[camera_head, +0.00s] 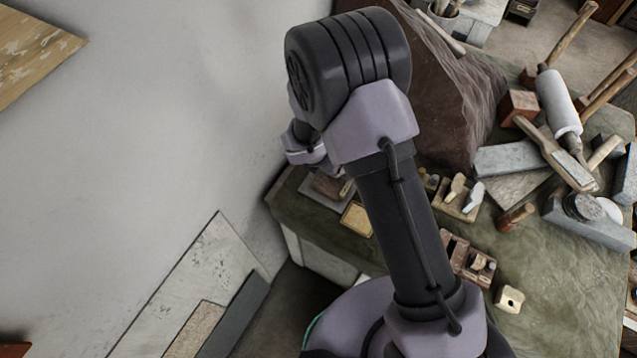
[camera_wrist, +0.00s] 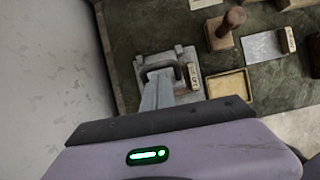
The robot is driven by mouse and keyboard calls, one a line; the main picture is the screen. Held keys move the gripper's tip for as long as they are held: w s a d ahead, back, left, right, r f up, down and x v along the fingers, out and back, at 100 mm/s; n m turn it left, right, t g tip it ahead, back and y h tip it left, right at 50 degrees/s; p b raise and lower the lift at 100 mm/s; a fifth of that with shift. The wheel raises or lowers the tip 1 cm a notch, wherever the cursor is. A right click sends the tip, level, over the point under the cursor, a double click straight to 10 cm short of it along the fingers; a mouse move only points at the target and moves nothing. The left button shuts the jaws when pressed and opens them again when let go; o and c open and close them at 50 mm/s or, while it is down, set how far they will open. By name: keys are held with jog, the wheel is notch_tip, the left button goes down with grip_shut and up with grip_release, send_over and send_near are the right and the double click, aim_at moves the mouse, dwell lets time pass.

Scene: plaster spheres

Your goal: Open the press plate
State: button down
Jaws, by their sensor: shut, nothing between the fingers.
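The press (camera_wrist: 186,56) is a small grey metal frame with a raised bar and a pale wooden block at its right side. It sits at the left edge of the green-grey worktop in the wrist view. My gripper (camera_wrist: 159,74) shows there as pale grey fingers held together, empty, with the tips at the press's bar. I cannot tell whether they touch it. The fingers and my wrist hide the press's near part, and I cannot tell how far its plate is raised. In the head view my arm covers the gripper and most of the press.
A shallow yellow tray (camera_wrist: 229,85) lies right of the press. A wooden block with a round handle (camera_wrist: 222,35) and a pale slab (camera_wrist: 262,46) stand beyond. The wall (camera_head: 160,130) borders the worktop on the left. Mallets and stone blocks (camera_head: 515,160) crowd the right.

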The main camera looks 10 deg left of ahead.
jog(key=w+d+r+p, duration=0.1)
jog(key=w+d+p, duration=0.2)
jog(key=w, duration=0.6)
jog(key=shift+d+r+p, duration=0.15)
jog(key=shift+r+p, duration=0.05)
jog(key=shift+p, duration=0.2)
dwell(0.4)
